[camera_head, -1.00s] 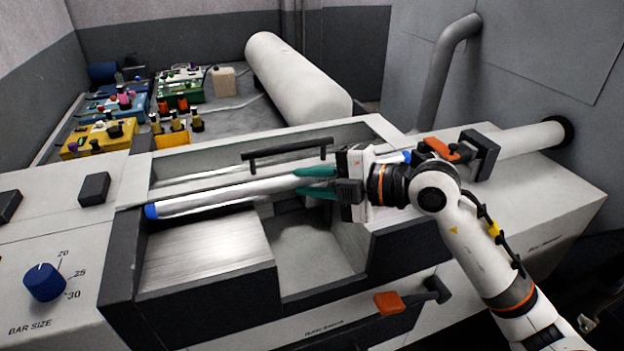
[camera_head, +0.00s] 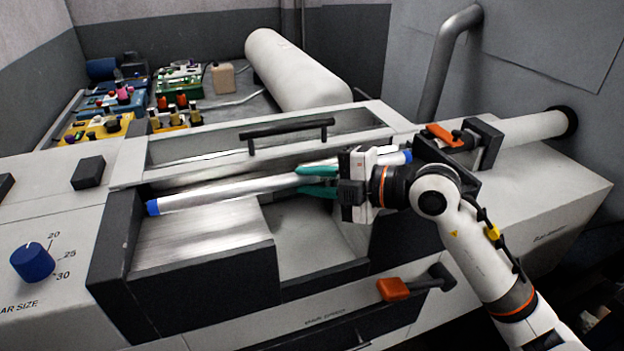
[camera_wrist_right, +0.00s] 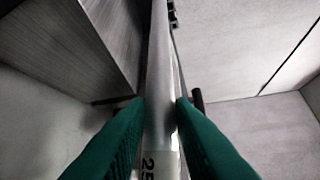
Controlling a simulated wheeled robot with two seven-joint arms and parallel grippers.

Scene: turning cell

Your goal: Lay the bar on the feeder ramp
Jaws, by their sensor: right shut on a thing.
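The bar (camera_head: 230,189) is a long silver rod with blue ends. My right gripper (camera_head: 303,181) is shut on it, right of its middle, with green fingers on either side. In the right wrist view the bar (camera_wrist_right: 161,100) runs between the green fingers, with a "25" mark partly showing. The feeder ramp (camera_head: 205,240) is the bare metal plate at left in the machine's open bay. The bar's left part lies over the ramp's back edge; I cannot tell whether they touch. The ramp's side also shows in the right wrist view (camera_wrist_right: 75,40). My left gripper is out of view.
A black handle bar (camera_head: 287,130) is on the cover behind the bar. An orange-tipped lever (camera_head: 395,289) sticks out of the front panel. A blue dial (camera_head: 32,262) is at left. A white tube (camera_head: 530,130) is at right. Several coloured boxes stand behind.

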